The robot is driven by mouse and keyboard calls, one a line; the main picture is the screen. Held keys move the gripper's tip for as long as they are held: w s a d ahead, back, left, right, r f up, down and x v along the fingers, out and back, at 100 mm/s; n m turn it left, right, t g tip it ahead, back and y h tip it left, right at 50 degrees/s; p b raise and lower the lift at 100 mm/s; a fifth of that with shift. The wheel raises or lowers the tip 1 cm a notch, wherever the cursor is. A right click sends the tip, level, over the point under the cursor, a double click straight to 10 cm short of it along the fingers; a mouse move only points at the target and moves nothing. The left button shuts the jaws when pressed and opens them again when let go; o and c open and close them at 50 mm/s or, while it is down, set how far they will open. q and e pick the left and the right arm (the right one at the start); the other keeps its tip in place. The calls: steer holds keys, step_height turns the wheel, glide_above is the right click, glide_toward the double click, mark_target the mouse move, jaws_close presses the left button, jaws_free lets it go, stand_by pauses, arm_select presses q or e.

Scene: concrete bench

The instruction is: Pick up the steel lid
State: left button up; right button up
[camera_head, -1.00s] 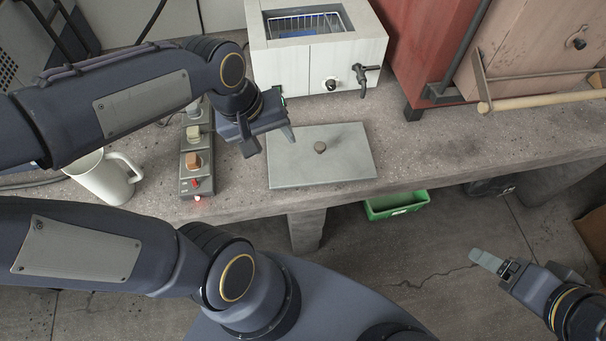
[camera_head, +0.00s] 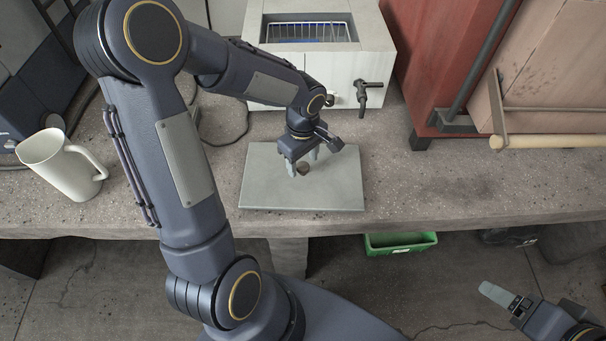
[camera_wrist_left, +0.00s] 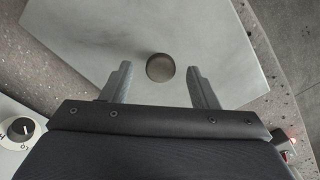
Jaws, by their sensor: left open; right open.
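The steel lid (camera_head: 260,185) is a flat grey rectangular plate lying on the concrete bench, with a small round brown knob (camera_head: 303,168) at its middle. My left gripper (camera_head: 302,167) is over the lid, its fingers pointing down at the knob. In the left wrist view the knob (camera_wrist_left: 160,67) shows between and just beyond the two open fingertips (camera_wrist_left: 160,75), with a gap on each side. My right gripper (camera_head: 497,296) is at the lower right, away from the bench, open and empty.
A white box-shaped bath (camera_head: 285,60) with a wire rack inside and a tap stands behind the lid. A red cabinet (camera_head: 430,60) is at the right. A green bin (camera_head: 400,243) sits below the bench edge.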

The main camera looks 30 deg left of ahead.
arm_select(q)
steer(key=shift+f, duration=0.6)
jaws_close()
steer(key=shift+r, duration=0.15)
